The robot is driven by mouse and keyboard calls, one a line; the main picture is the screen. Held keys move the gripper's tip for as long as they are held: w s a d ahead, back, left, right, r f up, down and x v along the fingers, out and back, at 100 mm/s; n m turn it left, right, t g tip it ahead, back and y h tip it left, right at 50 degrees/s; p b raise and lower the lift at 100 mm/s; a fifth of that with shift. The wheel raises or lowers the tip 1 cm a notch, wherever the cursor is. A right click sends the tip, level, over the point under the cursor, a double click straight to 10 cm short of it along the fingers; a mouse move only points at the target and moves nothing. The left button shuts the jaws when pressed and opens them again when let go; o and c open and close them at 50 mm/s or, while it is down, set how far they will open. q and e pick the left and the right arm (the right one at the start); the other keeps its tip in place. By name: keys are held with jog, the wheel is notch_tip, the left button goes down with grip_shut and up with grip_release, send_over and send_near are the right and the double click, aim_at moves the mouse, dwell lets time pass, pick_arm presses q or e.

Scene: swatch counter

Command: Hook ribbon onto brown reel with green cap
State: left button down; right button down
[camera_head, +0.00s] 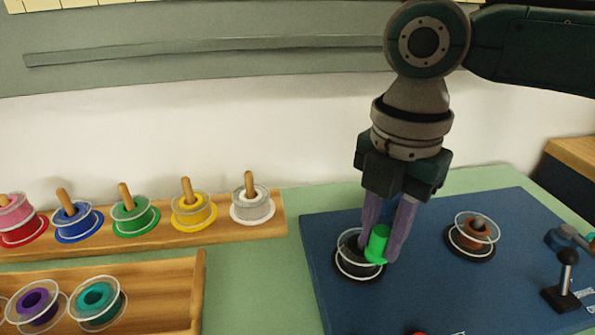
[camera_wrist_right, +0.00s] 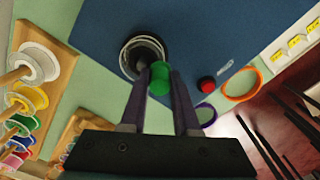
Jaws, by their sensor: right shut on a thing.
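My right gripper (camera_head: 386,252) points down over the blue board, its purple fingers shut on a green cap (camera_head: 379,240). The cap also shows between the fingertips in the wrist view (camera_wrist_right: 160,79). I cannot make out a loose ribbon. My left gripper is out of view.
The blue board (camera_head: 420,290) carries a black lever (camera_head: 566,278) at right. A wooden rack (camera_head: 273,212) holds several coloured spools; a tray (camera_head: 198,285) holds purple and teal ones. The wrist view shows a red button (camera_wrist_right: 206,85), an orange ring (camera_wrist_right: 228,96) and a purple ring (camera_wrist_right: 212,109).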

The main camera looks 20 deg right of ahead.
jog(key=shift+s+d+f+b, duration=0.1)
jog(key=shift+d+f+b, duration=0.1)
jog(key=shift+f, duration=0.3)
jog(key=shift+s+d+f+b, duration=0.1)
jog(key=shift+d+f, duration=0.1)
jog(key=shift+f, duration=0.3)
jog(key=shift+s+d+f, duration=0.1)
jog(key=shift+d+f, duration=0.05)
jog(key=shift+f, duration=0.25)
dwell(1.3)
jog(key=shift+r+p, duration=0.45)
jog(key=shift+p, duration=0.2)
jog(key=r+p, duration=0.2)
jog(key=a+r+p, duration=0.1)
jog(key=p, duration=0.1)
jog(key=shift+w+r, duration=0.35)
jog(key=shift+r+p, duration=0.6)
jog(key=shift+p, duration=0.1)
